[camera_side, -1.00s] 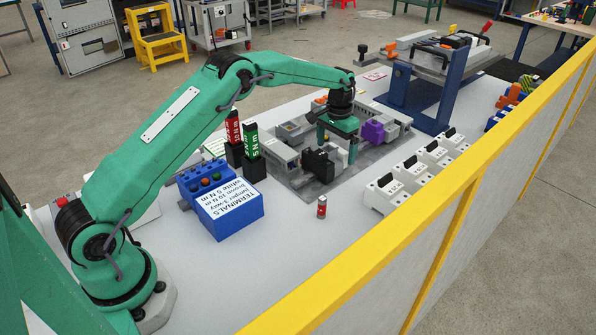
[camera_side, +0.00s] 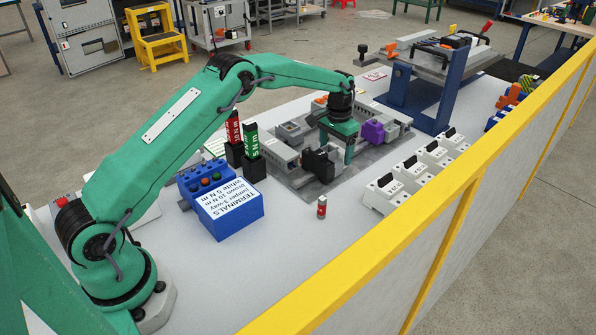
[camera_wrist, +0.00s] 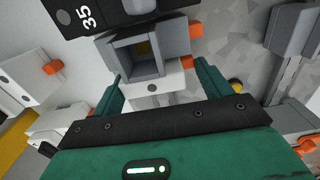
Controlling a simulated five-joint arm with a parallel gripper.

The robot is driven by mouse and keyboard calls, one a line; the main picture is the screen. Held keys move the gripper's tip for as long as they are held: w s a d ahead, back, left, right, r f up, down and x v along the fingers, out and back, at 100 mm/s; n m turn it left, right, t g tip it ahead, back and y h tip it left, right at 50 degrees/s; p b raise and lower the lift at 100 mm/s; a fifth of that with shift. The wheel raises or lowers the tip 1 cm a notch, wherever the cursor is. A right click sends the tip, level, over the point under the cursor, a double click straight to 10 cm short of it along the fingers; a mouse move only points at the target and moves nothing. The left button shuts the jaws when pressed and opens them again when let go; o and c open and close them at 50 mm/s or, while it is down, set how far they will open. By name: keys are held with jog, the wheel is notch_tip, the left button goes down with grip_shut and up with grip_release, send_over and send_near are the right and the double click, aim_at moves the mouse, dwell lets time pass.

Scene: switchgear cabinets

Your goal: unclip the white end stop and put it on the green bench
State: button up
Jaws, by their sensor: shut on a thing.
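The white end stop (camera_wrist: 152,92) shows in the wrist view as a white block with a screw in its face. It sits between the two green fingers of my gripper (camera_wrist: 163,88), against a grey hollow block (camera_wrist: 148,52). My gripper is shut on it. In the side view my gripper (camera_side: 337,148) points down among the parts on the grey plate (camera_side: 296,193), beside a black device (camera_side: 318,166). The end stop cannot be made out there. A green-framed bench (camera_side: 418,6) shows at the top edge; I cannot tell whether it is the task's bench.
A purple block (camera_side: 372,132) stands just right of my gripper. Several white breakers (camera_side: 410,172) stand in a row to the right. A blue terminal box (camera_side: 228,208) and a red and white cylinder (camera_side: 321,207) stand in front. A yellow rail (camera_side: 440,205) borders the table.

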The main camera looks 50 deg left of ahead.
jog(key=shift+r, duration=1.05)
dwell(1.1)
jog(key=shift+r, duration=0.35)
jog(key=shift+r, duration=0.35)
jog(key=shift+r, duration=1.05)
jog(key=shift+r, duration=0.15)
